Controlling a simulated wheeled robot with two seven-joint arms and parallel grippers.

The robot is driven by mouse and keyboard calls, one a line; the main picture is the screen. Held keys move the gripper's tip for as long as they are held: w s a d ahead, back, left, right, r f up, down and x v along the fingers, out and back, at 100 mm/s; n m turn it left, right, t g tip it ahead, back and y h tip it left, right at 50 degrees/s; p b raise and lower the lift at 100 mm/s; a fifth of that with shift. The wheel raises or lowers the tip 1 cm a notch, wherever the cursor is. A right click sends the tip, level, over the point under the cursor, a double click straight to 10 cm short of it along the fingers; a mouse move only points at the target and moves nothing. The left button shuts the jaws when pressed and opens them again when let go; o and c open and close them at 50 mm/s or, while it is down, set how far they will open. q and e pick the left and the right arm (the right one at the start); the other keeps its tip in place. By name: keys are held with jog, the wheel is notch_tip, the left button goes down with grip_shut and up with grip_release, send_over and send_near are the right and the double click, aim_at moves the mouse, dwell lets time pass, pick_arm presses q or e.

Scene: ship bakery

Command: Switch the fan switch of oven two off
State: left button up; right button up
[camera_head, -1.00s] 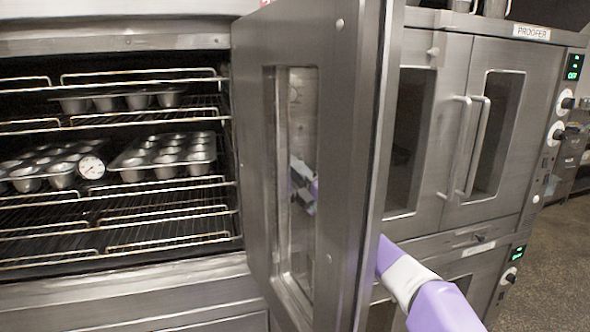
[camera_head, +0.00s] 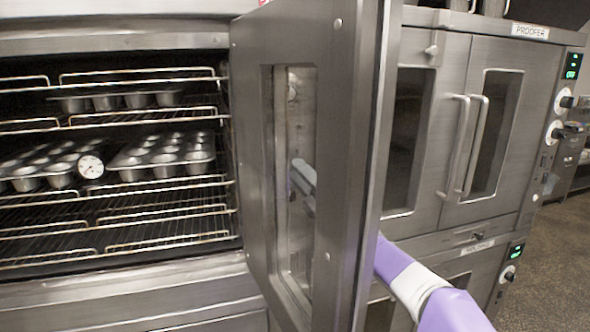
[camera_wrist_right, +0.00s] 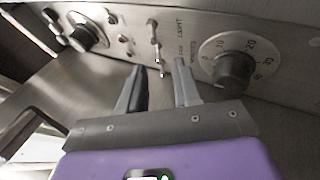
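In the right wrist view, a metal control panel (camera_wrist_right: 285,90) carries small toggle switches. One toggle switch (camera_wrist_right: 153,30) stands beside the word LIGHT, and a smaller one (camera_wrist_right: 160,66) is by the fingertips. Other small labels are too blurred to read, so I cannot tell which is the fan switch. My right gripper (camera_wrist_right: 158,73) is open, its two grey fingers apart and pointing at the panel; contact cannot be told. In the head view my right arm passes behind the open oven door (camera_head: 345,150); a pale part of it shows through the door glass. My left gripper is not in view.
A numbered dial (camera_wrist_right: 232,68) is right of the fingers; another knob (camera_wrist_right: 88,33) is at upper left. The open oven (camera_head: 115,235) holds muffin tins (camera_head: 165,155) and a round gauge (camera_head: 91,167). The proofer (camera_head: 500,120) stands at the right, with floor beyond.

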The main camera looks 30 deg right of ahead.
jog(key=v, duration=0.5)
dwell(0.5)
